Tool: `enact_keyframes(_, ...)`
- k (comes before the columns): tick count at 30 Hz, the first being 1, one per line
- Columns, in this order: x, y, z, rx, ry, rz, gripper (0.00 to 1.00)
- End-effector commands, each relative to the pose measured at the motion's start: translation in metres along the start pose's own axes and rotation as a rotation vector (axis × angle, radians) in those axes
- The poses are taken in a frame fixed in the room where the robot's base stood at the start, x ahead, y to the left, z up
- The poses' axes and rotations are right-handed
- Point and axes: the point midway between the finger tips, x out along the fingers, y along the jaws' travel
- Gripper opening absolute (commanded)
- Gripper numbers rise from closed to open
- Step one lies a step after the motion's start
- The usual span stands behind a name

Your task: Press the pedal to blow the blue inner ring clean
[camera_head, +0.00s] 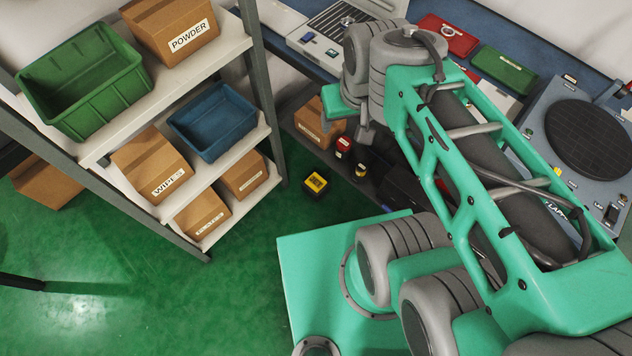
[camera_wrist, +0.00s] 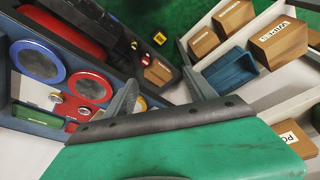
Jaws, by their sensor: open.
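A small black box with a yellow top (camera_head: 316,183) sits on the green floor beside the bench; it looks like the pedal. It also shows small near the top of the wrist view (camera_wrist: 159,39). My gripper (camera_head: 346,118) is above and beyond it in the head view, partly hidden by my arm. In the wrist view, my gripper's grey fingers (camera_wrist: 160,92) are spread apart with nothing between them. I cannot make out a loose blue inner ring. A blue-rimmed grey disc (camera_wrist: 38,62) is on the bench at the left of the wrist view.
A shelf rack (camera_head: 230,45) with boxes, a green bin (camera_head: 85,85) and a blue bin (camera_head: 213,122) stands at left. The blue-topped bench (camera_head: 470,20) holds a lapping machine (camera_head: 590,140). A cardboard box (camera_head: 318,122) is under it.

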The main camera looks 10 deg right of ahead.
Motion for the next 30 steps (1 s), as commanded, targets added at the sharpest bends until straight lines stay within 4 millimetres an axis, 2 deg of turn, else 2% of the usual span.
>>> enact_keyframes(2, 0.0, 0.0, 0.0, 0.0, 0.0, 0.0, 0.64)
enact_keyframes(25, 0.0, 0.0, 0.0, 0.0, 0.0, 0.0, 0.01)
enact_keyframes(30, 0.0, 0.0, 0.0, 0.0, 0.0, 0.0, 0.0)
